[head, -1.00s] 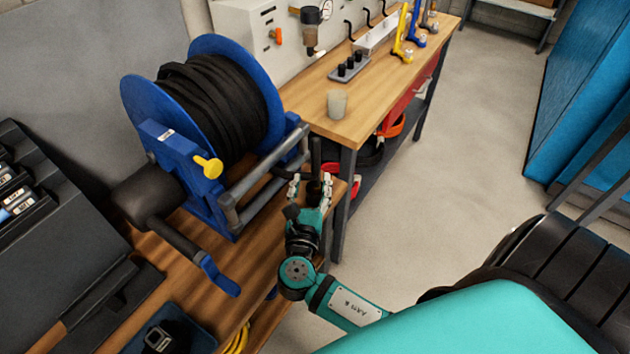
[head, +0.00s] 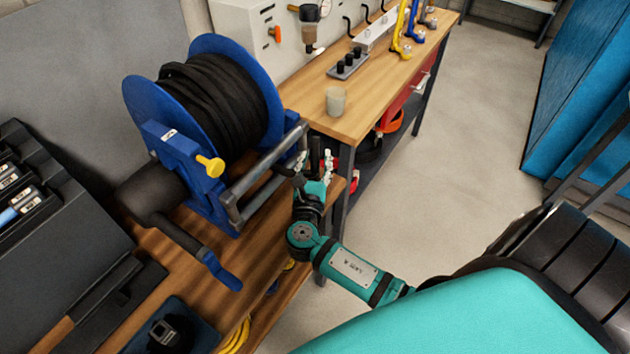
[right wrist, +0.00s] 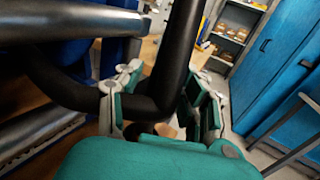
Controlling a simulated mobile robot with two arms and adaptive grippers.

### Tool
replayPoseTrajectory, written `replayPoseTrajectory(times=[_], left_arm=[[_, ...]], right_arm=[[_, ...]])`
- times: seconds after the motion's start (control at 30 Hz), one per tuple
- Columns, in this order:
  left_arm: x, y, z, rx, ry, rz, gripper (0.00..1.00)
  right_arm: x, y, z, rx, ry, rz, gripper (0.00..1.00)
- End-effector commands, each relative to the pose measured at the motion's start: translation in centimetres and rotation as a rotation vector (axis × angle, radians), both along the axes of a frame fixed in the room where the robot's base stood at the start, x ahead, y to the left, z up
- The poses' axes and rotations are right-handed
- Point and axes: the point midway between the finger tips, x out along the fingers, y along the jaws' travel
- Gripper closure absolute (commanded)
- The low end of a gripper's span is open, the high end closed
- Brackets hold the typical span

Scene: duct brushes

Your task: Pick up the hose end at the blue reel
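The blue reel (head: 233,57) stands on the wooden bench at the left, wound with black hose (head: 215,105). The black hose end (head: 314,152) stands upright at the reel's right, beyond its grey frame bar. In the right wrist view the hose (right wrist: 178,50) rises between the fingers and bends left under the bar. My right gripper (head: 315,170) is around the hose end, with one finger on each side. In the right wrist view the gripper (right wrist: 163,100) looks open, with a gap on the left; contact on the right is unclear. My left gripper is not in view.
A second workbench (head: 375,85) with a cup (head: 335,100) stands behind the hose end. Open floor (head: 440,165) lies at the right.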

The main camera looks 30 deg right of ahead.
Motion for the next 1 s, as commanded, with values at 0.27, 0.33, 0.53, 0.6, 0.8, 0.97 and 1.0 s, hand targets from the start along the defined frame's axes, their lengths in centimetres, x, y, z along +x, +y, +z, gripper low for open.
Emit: replayPoseTrajectory(times=[0.27, 0.33, 0.53, 0.6, 0.8, 0.97, 1.0], left_arm=[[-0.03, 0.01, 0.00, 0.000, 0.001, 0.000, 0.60], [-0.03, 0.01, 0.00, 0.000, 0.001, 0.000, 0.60], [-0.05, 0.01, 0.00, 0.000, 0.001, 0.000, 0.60], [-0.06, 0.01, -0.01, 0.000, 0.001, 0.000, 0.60], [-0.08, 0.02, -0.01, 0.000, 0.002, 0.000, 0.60], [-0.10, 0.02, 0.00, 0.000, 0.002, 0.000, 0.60], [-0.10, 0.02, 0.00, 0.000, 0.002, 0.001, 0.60]], right_arm=[[-0.03, 0.03, 0.00, 0.000, 0.000, 0.000, 1.00], [-0.02, 0.03, 0.00, 0.000, 0.000, 0.000, 1.00], [-0.02, 0.03, 0.01, 0.000, 0.000, 0.000, 1.00], [-0.02, 0.03, 0.01, 0.000, 0.000, 0.000, 1.00], [-0.03, 0.05, -0.01, 0.001, 0.001, 0.000, 1.00], [0.00, 0.06, 0.07, 0.000, -0.001, 0.000, 1.00], [-0.01, 0.07, 0.11, 0.001, -0.002, 0.001, 1.00]])
